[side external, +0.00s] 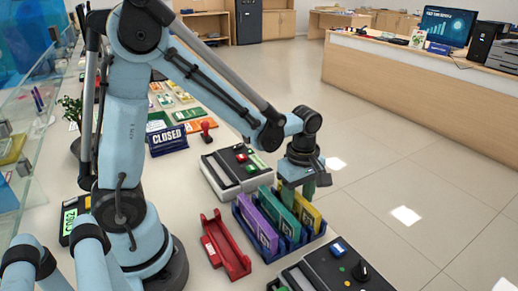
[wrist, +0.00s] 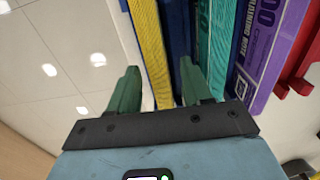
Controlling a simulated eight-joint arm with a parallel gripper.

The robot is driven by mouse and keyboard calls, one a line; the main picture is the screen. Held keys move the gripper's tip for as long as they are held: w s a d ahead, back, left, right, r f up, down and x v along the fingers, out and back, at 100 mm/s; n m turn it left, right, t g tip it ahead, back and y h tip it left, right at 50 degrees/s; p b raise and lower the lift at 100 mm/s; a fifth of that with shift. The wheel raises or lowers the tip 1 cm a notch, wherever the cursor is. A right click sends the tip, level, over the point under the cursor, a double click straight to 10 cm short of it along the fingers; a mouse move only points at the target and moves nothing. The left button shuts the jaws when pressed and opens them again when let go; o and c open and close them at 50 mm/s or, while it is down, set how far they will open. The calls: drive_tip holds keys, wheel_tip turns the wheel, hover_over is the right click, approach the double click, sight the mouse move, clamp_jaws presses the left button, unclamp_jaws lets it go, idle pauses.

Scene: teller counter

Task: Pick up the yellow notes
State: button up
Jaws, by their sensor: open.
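The yellow notes (side external: 309,214) stand on edge at the right end of a blue slotted rack (side external: 322,233). In the wrist view the yellow notes (wrist: 150,50) show as a narrow strip. My gripper (side external: 298,188) points down over that end of the rack. In the wrist view its two green fingers (wrist: 158,70) are apart, one on each side of the yellow strip. Nothing is visibly clamped, and I cannot tell whether either finger touches the notes.
Teal notes (side external: 283,212) and purple notes (side external: 257,222) stand in the same rack, left of the yellow. A red tray (side external: 226,247) lies left of the rack. A grey device (side external: 232,172) is behind, and a dark device (side external: 335,270) in front. Open floor lies right.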

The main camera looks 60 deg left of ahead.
drive_tip(key=shift+f, duration=0.4)
clamp_jaws()
drive_tip(key=shift+r, duration=0.15)
